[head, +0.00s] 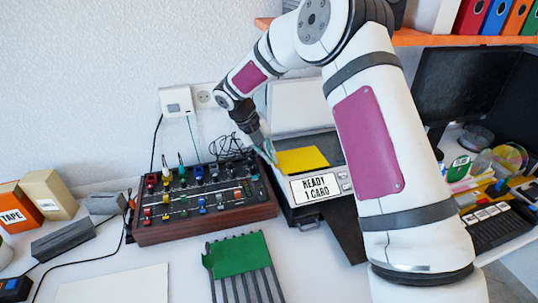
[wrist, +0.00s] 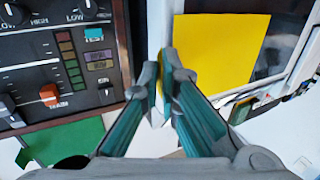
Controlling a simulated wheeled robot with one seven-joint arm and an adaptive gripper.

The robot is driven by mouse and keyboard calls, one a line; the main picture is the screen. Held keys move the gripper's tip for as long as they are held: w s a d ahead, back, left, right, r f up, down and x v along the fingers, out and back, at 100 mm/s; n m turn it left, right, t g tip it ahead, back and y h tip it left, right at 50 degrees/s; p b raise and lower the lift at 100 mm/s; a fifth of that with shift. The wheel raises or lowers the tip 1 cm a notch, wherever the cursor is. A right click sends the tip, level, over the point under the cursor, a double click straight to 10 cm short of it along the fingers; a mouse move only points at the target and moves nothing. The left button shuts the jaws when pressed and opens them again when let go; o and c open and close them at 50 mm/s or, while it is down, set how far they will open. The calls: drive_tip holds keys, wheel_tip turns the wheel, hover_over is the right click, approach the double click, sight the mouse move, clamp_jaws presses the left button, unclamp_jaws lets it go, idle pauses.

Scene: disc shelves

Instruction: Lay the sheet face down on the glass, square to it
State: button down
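The yellow sheet (head: 303,160) is at the glass bed of the copier (head: 318,188), under its raised white lid (head: 297,105). It also shows in the wrist view (wrist: 222,48), plain, with no print visible. Its edges look slightly turned against the bed's frame. I cannot tell whether it lies flat or is held just above the glass. Dark glass (wrist: 276,45) shows to its right. My gripper (head: 269,158) is at the sheet's near left corner. Its fingertips (wrist: 165,75) are close together with a yellow sliver between them, so it looks shut on the sheet.
A control box with knobs and sliders (head: 205,208) stands close left of the copier. A green sheet (head: 236,254) lies on a slotted rack in front. Discs and a keyboard (head: 497,226) are at the right. An orange shelf (head: 440,39) runs above.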

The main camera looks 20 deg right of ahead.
drive_tip(key=shift+f, duration=0.25)
drive_tip(key=c, duration=1.7)
unclamp_jaws()
